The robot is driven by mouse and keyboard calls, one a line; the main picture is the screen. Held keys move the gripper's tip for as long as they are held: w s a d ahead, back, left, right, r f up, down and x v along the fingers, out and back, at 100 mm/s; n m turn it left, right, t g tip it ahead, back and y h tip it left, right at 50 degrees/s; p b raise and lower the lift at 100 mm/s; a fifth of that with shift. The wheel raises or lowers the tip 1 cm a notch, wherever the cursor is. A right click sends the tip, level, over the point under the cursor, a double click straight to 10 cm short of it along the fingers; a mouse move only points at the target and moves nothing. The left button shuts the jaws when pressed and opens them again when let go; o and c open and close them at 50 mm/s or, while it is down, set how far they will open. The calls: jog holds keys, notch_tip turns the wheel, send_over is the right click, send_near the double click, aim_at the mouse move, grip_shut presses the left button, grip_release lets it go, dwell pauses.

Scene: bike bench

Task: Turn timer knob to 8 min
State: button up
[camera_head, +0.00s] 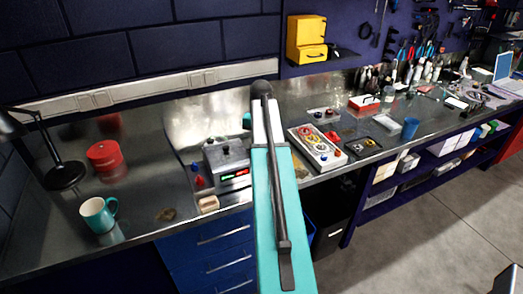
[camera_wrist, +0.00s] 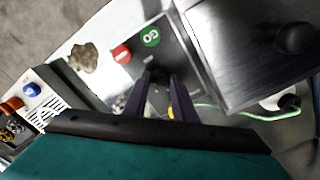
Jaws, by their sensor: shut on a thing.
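In the wrist view, the dark timer knob (camera_wrist: 158,77) sits between the tips of my gripper (camera_wrist: 160,82). The fingers are shut on it, and they cover most of it. No scale or minute marks can be read. The knob is on a dark grey panel (camera_wrist: 180,60). A red button (camera_wrist: 121,54) and a green GO button (camera_wrist: 151,36) are on the same panel, beyond the fingertips. In the head view, my arm hides the gripper and the knob.
A metal box (camera_wrist: 235,50) with a black round knob (camera_wrist: 290,38) stands right beside the panel. A board with coloured buttons (camera_head: 316,147) lies right of my arm.

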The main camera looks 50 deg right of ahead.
dwell(0.3)
jog(key=o, duration=1)
jog(key=shift+o, duration=0.2)
jog(key=shift+r, duration=0.15)
jog(key=shift+r+p, duration=0.45)
jog(key=shift+r, duration=0.05)
notch_tip(320, 180, up, 12)
jog(key=p, duration=0.7)
jog(key=shift+r, duration=0.25)
